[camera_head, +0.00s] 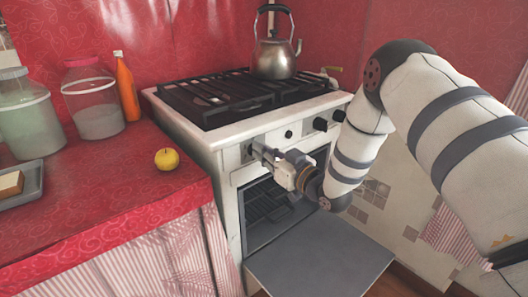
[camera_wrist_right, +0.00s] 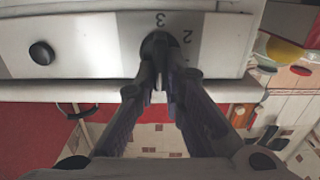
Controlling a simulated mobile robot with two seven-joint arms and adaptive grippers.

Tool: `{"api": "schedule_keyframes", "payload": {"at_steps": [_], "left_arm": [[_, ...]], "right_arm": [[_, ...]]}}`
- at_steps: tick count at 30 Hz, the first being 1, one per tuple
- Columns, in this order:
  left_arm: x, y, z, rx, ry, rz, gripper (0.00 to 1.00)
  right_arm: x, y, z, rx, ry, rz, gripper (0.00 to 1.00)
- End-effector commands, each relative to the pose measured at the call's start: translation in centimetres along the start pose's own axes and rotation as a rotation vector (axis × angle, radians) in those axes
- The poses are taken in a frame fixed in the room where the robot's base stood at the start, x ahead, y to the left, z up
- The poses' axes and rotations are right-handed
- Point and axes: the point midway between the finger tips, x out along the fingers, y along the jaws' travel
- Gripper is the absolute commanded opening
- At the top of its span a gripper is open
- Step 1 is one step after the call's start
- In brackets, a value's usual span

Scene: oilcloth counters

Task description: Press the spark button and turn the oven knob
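The white stove stands against the back wall, with a front panel (camera_head: 270,140). The oven knob (camera_wrist_right: 158,44) is dark and sits on a grey plate with the numbers 3 and 2 beside it. My right gripper (camera_wrist_right: 158,82) has its two fingers closed in on either side of the knob's grip; it also shows at the left end of the panel in the head view (camera_head: 262,153), where it partly hides the knob. A small round black button (camera_head: 289,134) sits to the right of it; it also shows in the wrist view (camera_wrist_right: 41,52). My left gripper is out of view.
The oven door (camera_head: 320,268) hangs open below the panel. More black knobs (camera_head: 320,124) are on the panel's right. A kettle (camera_head: 275,58) stands on the hob grates (camera_head: 225,97). A yellow fruit (camera_head: 167,159), an orange bottle (camera_head: 126,88) and jars (camera_head: 93,100) stand on the red counter.

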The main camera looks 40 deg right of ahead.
Motion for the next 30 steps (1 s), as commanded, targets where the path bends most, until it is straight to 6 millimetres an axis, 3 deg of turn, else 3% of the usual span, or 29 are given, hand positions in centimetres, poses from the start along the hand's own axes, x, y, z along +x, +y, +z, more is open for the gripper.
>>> {"api": "schedule_keyframes", "payload": {"at_steps": [14,30], "left_arm": [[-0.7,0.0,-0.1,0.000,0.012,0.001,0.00],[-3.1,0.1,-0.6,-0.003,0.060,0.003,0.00]], "right_arm": [[0.0,-0.2,-0.1,-0.106,-0.002,-0.002,0.00],[0.0,-0.8,0.1,-0.594,-0.001,-0.003,0.00]]}}
